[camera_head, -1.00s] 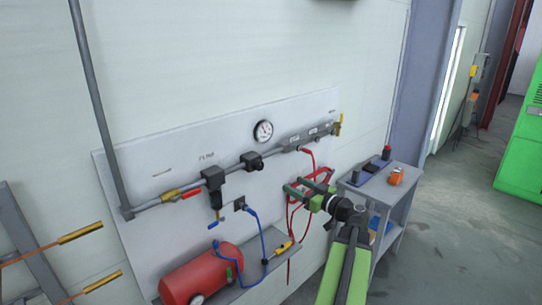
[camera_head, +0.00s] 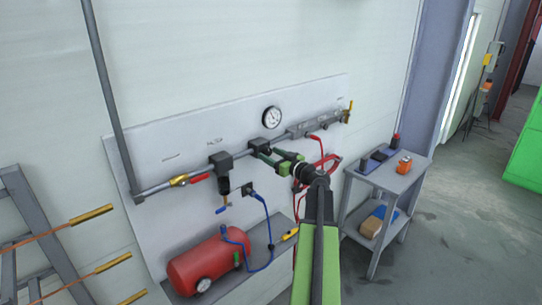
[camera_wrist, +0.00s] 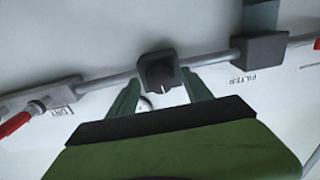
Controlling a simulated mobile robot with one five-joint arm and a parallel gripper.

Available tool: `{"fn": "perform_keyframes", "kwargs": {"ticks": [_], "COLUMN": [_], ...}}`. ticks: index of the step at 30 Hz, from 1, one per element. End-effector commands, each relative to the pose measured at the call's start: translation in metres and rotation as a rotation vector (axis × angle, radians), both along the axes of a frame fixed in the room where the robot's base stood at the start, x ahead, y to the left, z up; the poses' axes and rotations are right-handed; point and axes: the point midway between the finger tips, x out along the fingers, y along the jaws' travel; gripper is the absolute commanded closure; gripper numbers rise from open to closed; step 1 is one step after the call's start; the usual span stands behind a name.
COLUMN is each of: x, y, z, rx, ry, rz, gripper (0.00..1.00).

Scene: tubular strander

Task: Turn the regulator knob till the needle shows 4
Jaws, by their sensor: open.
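The regulator is a black block on the grey pipe, and its round dark knob (camera_wrist: 160,75) faces me in the wrist view. In the head view the regulator (camera_head: 265,146) sits below and left of the round white gauge (camera_head: 271,117). The gauge's needle is too small to read surely. My gripper (camera_head: 275,158) is open, its two green fingers pointing at the regulator. In the wrist view the fingertips (camera_wrist: 162,90) lie on either side of and just below the knob, and nothing is between them. I cannot tell whether they touch it.
A black filter (camera_head: 221,162) hangs on the pipe to the left, near a yellow valve with a red handle (camera_head: 190,180). A red tank (camera_head: 208,262) stands below. A red hose (camera_head: 322,153) hangs right of the regulator. A grey cart (camera_head: 390,180) stands at right.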

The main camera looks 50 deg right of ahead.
Motion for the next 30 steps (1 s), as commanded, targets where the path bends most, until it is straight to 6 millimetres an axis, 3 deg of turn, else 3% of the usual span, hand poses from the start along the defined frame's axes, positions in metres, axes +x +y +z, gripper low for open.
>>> {"fn": "perform_keyframes", "kwargs": {"ticks": [9,22,30], "x": [0.0025,0.0022,0.0023], "y": [-0.0003,-0.0003,0.0], "z": [0.0,0.0,-0.0001], "rx": [0.0,0.0,0.115], "ry": [0.0,0.0,-0.008], "rz": [-0.001,-0.001,0.0], "gripper": [0.44,1.0,1.0]}}
